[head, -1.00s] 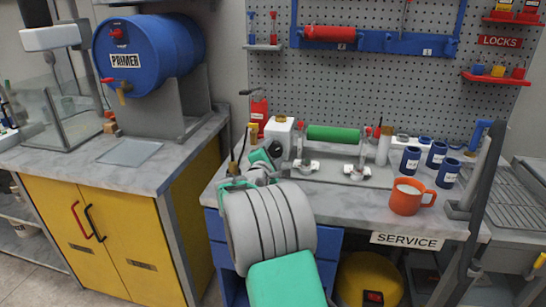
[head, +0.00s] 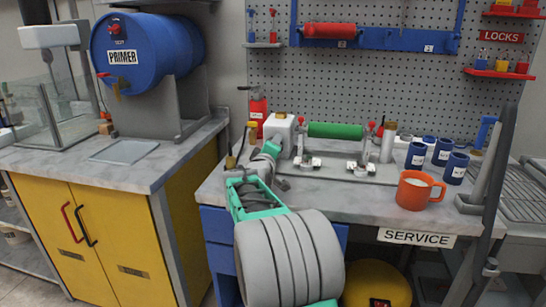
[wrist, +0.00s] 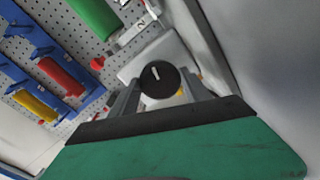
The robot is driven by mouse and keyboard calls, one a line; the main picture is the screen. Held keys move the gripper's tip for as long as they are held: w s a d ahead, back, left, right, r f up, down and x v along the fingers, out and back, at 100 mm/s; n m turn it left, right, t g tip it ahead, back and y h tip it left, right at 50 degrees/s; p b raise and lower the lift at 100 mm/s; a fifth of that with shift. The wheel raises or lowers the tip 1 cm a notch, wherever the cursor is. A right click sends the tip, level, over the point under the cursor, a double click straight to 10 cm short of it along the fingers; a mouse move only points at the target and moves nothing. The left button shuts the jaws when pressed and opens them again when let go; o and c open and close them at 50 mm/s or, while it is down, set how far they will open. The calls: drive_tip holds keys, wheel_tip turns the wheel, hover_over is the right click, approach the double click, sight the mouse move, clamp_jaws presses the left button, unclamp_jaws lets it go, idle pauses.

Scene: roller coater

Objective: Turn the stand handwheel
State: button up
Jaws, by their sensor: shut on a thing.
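In the wrist view, a round black knob with a white mark (wrist: 158,80), which I take to be the stand handwheel, sits against the white block between my fingers. My gripper (wrist: 160,90) is shut on it. In the head view, my gripper (head: 272,150) reaches the front left of the white block (head: 280,128), and my arm hides the knob. The roller stand on the bench carries a green roller (head: 336,131), which also shows at the top of the wrist view (wrist: 97,17).
An orange mug (head: 412,192) and several blue cans (head: 443,152) stand at the bench's right. A red bottle (head: 258,112) stands behind the white block. A blue primer drum (head: 150,50) is on the left counter. The pegboard (head: 390,80) is behind.

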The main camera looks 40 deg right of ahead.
drive_tip(key=shift+f+m+b, duration=0.15)
drive_tip(key=shift+m+b, duration=0.8)
drive_tip(key=shift+m, duration=0.15)
drive_tip(key=o, duration=1.4)
drive_tip(key=v, duration=0.7)
drive_tip(key=shift+s+a, duration=0.3)
